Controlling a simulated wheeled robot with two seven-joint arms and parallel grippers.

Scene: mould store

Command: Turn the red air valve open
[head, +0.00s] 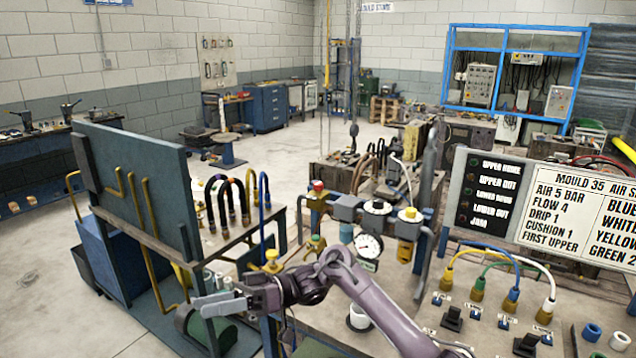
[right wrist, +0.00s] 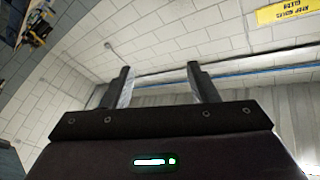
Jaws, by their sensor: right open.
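A small red knob (head: 318,186), which looks like the red air valve, tops the left end of the pipe assembly (head: 348,208) on the bench. Its exact handle position is too small to tell. My right gripper (head: 200,308) reaches in from the lower right, to the left of and below the valve and apart from it. In the right wrist view its two fingers (right wrist: 160,88) stand apart with nothing between them, facing wall and ceiling. My left gripper is not in view.
A pressure gauge (head: 368,246) hangs below the pipe assembly. A yellow knob (head: 272,256) is near my right wrist. A blue panel cart (head: 135,190) stands left, and a sign board (head: 545,205) stands right above coloured hoses. Open floor (head: 285,120) lies behind.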

